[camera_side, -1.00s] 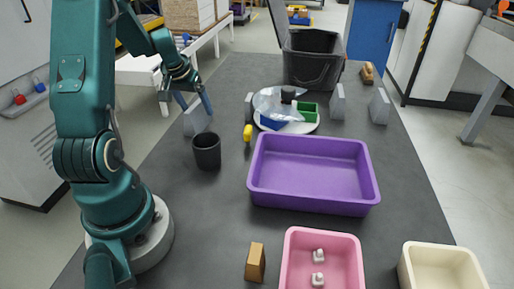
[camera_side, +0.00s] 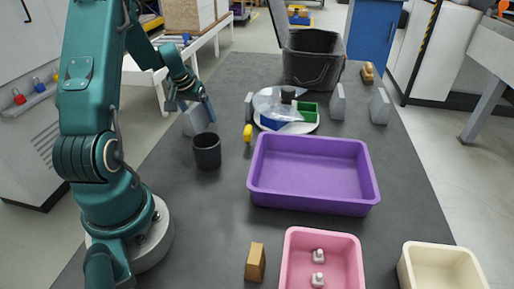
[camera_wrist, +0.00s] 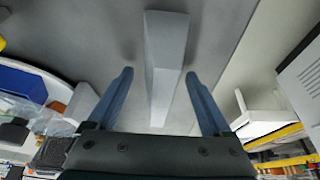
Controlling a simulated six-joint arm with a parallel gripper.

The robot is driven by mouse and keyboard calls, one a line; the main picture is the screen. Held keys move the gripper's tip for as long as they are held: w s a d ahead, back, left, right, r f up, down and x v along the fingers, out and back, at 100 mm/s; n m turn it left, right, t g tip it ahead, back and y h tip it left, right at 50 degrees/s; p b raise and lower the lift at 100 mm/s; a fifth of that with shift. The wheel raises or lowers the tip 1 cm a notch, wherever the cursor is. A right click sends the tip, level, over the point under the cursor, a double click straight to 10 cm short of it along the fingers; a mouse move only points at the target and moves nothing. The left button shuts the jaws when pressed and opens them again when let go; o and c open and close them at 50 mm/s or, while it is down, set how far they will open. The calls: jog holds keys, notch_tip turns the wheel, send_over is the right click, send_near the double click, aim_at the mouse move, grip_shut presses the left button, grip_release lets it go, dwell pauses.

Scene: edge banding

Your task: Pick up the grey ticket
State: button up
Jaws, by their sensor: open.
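The grey ticket appears to be the upright grey wedge-shaped piece at the left side of the table (camera_side: 194,122), partly hidden behind my gripper (camera_side: 195,105) in the side view. In the wrist view a long grey piece (camera_wrist: 166,55) lies between the two blue fingers of my gripper (camera_wrist: 158,75). The fingers are apart, one on each side, with gaps to the piece. Similar grey pieces stand farther along the table (camera_side: 249,106), (camera_side: 338,102), (camera_side: 379,107); I cannot tell from their looks which one is the ticket.
A black cup (camera_side: 207,152) stands just in front of the left grey piece. A yellow item (camera_side: 247,133), a white plate (camera_side: 306,128) with packets and a purple tray (camera_side: 313,198) are to the right. A black bin (camera_side: 313,68) stands at the back.

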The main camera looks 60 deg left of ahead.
jog(key=shift+f, duration=0.15)
grip_shut()
dwell(0.4)
